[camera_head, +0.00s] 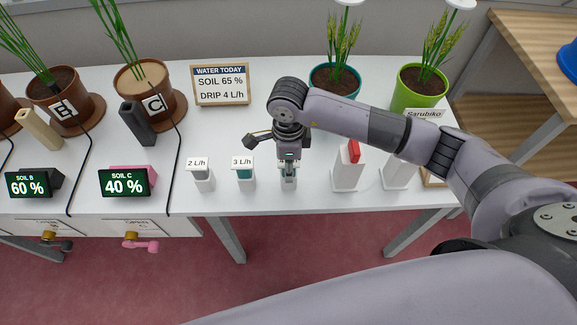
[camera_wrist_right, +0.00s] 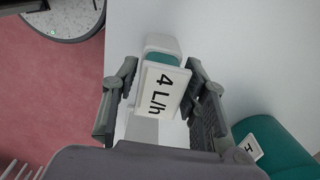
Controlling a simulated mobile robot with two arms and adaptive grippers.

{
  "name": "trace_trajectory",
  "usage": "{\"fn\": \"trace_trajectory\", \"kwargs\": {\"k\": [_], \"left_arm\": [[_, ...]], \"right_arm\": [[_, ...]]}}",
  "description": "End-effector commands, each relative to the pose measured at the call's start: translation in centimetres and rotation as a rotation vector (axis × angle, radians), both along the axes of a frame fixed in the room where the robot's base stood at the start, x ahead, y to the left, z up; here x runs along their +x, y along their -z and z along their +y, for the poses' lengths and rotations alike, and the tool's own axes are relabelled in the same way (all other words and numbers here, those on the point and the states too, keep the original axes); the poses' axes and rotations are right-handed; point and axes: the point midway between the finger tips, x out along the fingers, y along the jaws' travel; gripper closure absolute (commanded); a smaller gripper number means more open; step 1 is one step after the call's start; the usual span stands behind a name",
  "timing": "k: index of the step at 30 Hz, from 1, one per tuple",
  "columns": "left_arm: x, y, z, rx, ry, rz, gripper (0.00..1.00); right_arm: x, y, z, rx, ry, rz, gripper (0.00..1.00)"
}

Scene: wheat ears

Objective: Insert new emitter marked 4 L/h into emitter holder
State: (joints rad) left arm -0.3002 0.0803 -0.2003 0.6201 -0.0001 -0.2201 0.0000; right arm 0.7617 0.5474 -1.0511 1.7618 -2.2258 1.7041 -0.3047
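The emitter marked 4 L/h is a teal piece (camera_wrist_right: 163,60) with a white label (camera_wrist_right: 161,90) in the right wrist view. It stands in a white stand (camera_wrist_right: 142,130). My right gripper (camera_wrist_right: 161,72) has its fingers on either side of it, with small gaps visible. In the head view my right gripper (camera_head: 289,172) points down over this stand and hides most of the emitter. A dark grey upright block (camera_head: 138,123) stands before pot C (camera_head: 142,80); I cannot tell whether it is the emitter holder. My left gripper is not in view.
Stands marked 2 L/h (camera_head: 203,178) and 3 L/h (camera_head: 243,175) are close to the gripper's left. A red-topped white stand (camera_head: 348,170) is to its right. A sign (camera_head: 220,86) reads DRIP 4 L/h. Black tubes run near pots B and C.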

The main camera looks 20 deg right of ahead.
Motion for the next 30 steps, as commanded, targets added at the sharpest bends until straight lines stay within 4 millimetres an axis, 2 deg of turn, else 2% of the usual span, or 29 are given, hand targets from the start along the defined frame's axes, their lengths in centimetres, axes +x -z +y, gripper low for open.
{"fn": "trace_trajectory", "kwargs": {"k": [2, 17, 26, 30], "left_arm": [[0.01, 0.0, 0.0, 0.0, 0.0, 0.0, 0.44], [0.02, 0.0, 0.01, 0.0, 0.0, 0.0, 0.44], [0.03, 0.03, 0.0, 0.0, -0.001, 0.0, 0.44], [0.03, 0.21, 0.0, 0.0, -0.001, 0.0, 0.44]], "right_arm": [[0.01, -0.02, -0.01, 0.0, 0.0, 0.0, 0.67], [0.01, -0.04, -0.02, 0.0, 0.0, 0.0, 1.0], [0.05, -0.18, -0.01, 0.001, 0.0, -0.001, 1.0], [0.1, -0.94, 0.03, 0.002, 0.0, -0.003, 1.0]]}}
